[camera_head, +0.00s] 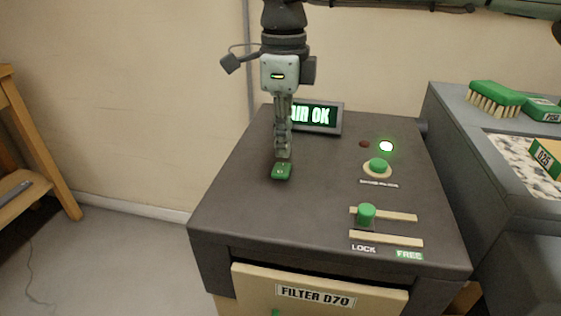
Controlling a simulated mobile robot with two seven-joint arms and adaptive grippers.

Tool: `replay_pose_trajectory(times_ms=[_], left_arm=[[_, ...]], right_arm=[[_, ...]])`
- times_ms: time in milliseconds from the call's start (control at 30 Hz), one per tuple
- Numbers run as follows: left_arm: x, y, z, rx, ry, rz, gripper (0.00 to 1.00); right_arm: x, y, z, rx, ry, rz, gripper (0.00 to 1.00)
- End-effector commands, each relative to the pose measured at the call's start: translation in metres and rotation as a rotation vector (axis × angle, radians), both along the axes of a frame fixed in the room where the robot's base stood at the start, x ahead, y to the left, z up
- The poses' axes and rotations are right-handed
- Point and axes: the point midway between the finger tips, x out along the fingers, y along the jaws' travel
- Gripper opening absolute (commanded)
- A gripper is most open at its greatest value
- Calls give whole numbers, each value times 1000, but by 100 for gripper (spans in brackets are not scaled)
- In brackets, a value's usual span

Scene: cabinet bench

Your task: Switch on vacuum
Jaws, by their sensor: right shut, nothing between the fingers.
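My right gripper (283,156) comes down from the top, shut and empty, over the dark top of a cabinet (230,190). Its fingertips are at the back edge of a small green switch (282,173); I cannot tell whether they touch it. A display (320,116) behind the gripper shows green letters reading "AIR OK", with the first letter partly hidden by the gripper. My left gripper is not in view.
A round green button (378,165) sits below the lamps. A green slider knob (366,213) stands at the left, LOCK side of its track. The drawer front (318,295) reads "FILTER D70". A green brush (497,98) and boxes are on the right bench. A wooden stand (30,140) is at left.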

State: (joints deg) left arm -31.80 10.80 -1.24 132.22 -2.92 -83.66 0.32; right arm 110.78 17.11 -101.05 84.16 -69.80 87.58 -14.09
Motion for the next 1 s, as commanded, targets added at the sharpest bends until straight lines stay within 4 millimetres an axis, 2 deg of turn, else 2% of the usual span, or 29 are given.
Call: replay_pose_trajectory(times_ms=[33,533,1000], left_arm=[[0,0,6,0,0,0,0],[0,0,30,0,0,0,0],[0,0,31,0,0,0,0]], right_arm=[[0,0,7,1,0,-1,0],[0,0,46,0,0,-1,0],[0,0,48,-1,0,-1,0]])
